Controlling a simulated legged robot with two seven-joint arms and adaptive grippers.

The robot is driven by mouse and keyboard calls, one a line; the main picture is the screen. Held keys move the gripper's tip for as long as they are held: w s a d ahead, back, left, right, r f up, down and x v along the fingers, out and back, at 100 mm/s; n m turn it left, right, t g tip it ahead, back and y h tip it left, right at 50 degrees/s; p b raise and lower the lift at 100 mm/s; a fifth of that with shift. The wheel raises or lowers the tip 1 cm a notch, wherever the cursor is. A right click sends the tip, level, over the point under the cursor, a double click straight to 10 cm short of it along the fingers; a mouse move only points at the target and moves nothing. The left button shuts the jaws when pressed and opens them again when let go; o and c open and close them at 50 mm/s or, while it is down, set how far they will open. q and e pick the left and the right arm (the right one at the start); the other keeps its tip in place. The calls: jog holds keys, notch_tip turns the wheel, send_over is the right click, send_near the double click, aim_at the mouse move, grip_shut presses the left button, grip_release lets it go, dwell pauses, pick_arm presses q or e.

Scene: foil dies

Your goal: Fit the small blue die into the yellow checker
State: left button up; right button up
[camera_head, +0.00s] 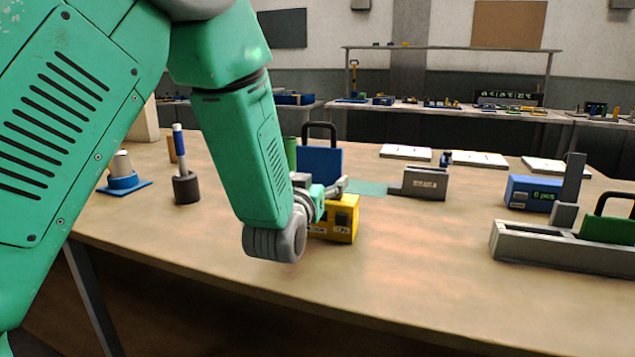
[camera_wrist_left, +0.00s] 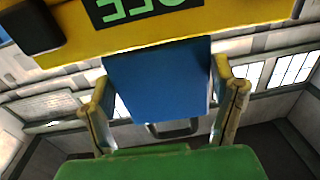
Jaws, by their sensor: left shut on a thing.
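The blue die (camera_head: 320,164), a flat plate with a black loop handle, stands upright at the yellow checker (camera_head: 345,219). My left gripper (camera_head: 322,192) is at the checker, partly hidden by its own wrist. In the left wrist view the blue die (camera_wrist_left: 160,80) lies between the two fingers, and the gripper is shut on it. The yellow checker (camera_wrist_left: 180,32), with a green-lit display, crosses the top of that view beside the die. The die's edge at the checker is hidden, so I cannot tell whether it is seated. My right gripper is not in view.
A grey tray (camera_head: 560,252) with a green die (camera_head: 607,229) lies at the right. A blue counter box (camera_head: 532,193) and a grey block (camera_head: 424,184) stand further back. A marker in a dark holder (camera_head: 186,188) is at the left. The front middle of the table is clear.

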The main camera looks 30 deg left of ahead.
pick_arm(q)
jog(key=shift+f+b, duration=0.4)
jog(key=shift+f, duration=0.15)
jog(key=shift+r, duration=0.1)
jog(key=shift+r+p, duration=0.2)
jog(key=shift+p, duration=0.15)
jog(key=shift+a, duration=0.25)
dwell(0.4)
dwell(1.0)
jog(key=shift+f+b, duration=0.55)
jog(key=shift+f, duration=0.4)
jog(key=o, duration=1.6)
